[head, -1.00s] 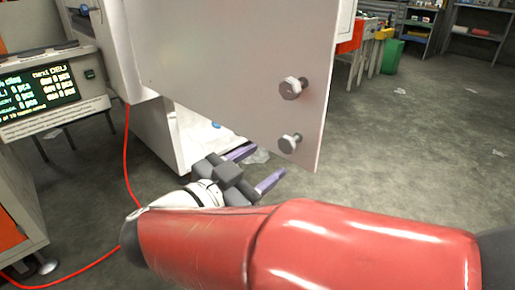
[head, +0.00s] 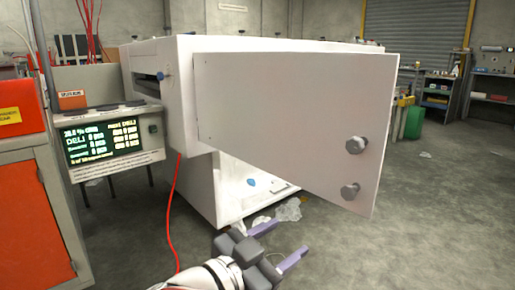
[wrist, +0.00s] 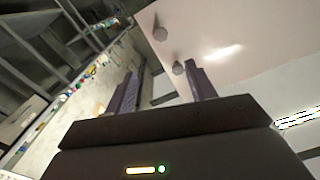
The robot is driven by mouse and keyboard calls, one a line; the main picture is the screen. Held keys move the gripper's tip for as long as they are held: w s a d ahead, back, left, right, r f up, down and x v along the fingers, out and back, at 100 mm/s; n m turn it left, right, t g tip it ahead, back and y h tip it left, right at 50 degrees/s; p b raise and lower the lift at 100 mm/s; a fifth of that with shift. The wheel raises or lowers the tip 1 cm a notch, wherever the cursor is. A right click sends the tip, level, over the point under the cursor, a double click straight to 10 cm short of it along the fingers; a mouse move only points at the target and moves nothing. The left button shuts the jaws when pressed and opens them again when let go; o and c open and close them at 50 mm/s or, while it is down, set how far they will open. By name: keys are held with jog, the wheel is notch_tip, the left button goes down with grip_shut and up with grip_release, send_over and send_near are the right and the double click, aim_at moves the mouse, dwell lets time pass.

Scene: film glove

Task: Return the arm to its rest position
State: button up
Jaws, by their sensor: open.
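My gripper (head: 279,246) is at the bottom middle of the head view, in front of and below the white machine (head: 185,104). Its two purple fingers are spread apart with nothing between them. In the wrist view my gripper (wrist: 163,88) is also open and empty. A large white panel (head: 290,110) with two round metal knobs (head: 355,145) stands out from the machine, above and to the right of my gripper. The panel (wrist: 240,25) and its knobs (wrist: 178,68) also show beyond the fingers in the wrist view. My gripper appears apart from the panel.
A display box (head: 110,140) with a green-lit screen stands left of the machine, beside an orange cabinet (head: 35,215). A red cable (head: 169,200) hangs down to the floor. Crumpled clear plastic (head: 289,210) lies near the machine's base. Open grey floor (head: 440,220) lies to the right.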

jog(key=w+a+r+n+t+y, duration=0.4)
jog(key=w+n+t+y, duration=0.35)
jog(key=y, duration=0.55)
jog(key=s+d+f+n+g, duration=0.5)
jog(key=s+d+f+g, duration=0.9)
jog(key=s, duration=0.3)
jog(key=shift+d+f+p, duration=0.45)
jog(key=shift+d+f, duration=0.2)
jog(key=shift+d, duration=0.15)
